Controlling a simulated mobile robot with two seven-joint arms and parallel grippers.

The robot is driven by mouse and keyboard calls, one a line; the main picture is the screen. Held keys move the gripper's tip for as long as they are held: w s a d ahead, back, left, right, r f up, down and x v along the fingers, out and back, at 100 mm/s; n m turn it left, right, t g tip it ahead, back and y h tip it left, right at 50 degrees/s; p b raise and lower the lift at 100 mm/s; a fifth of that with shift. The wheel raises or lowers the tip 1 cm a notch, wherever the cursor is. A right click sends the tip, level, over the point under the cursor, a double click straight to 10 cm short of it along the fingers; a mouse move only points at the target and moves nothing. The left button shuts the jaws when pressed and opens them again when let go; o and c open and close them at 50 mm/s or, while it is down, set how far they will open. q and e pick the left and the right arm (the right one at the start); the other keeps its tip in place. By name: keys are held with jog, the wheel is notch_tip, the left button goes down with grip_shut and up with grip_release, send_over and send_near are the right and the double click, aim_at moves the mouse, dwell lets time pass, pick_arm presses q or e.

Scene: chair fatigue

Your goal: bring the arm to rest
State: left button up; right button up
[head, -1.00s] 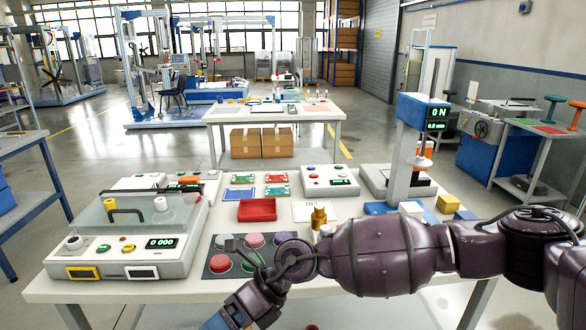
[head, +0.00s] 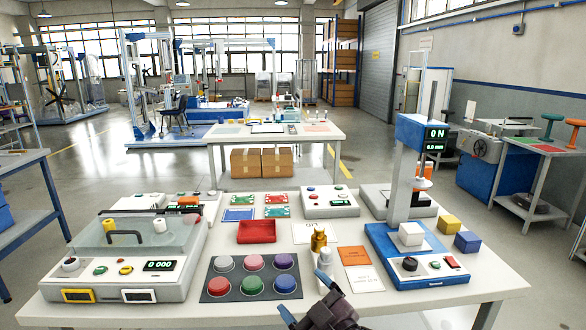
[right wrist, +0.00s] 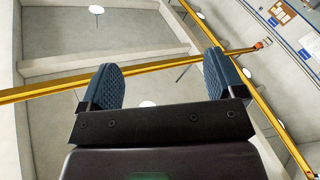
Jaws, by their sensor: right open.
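My right gripper (head: 306,298) shows at the bottom of the head view, at the front edge of the white worktable (head: 400,297). Its blue fingers stand apart. In the right wrist view the open fingers (right wrist: 165,85) have nothing between them, and the ceiling and yellow beams show behind them. Most of the right arm is out of the head view. My left gripper is not in view.
A dark mat with coloured discs (head: 208,289) lies just left of my gripper. Small bottles (head: 319,242), a red tray (head: 257,232) and a blue test stand (head: 385,240) are on the table. A machine with a clear cover (head: 190,288) stands at the left.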

jog(key=s+d+f+m+g+h, duration=0.1)
jog(key=s+d+f+m+h, duration=0.45)
jog(key=s+d+f, duration=0.4)
jog(key=s+d+f+m+g+h, duration=0.2)
jog(key=s+d+f+m+h, duration=0.3)
jog(key=d+f, duration=0.75)
jog(key=s+d+f+m+g, duration=0.1)
jog(key=s+d+f, duration=0.2)
jog(key=s, duration=0.8)
jog(key=shift+f+g, duration=0.4)
jog(key=shift+f, duration=0.55)
jog(key=shift+w+m+h, duration=0.1)
jog(key=shift+m+h, duration=0.15)
jog(key=shift+c, duration=0.4)
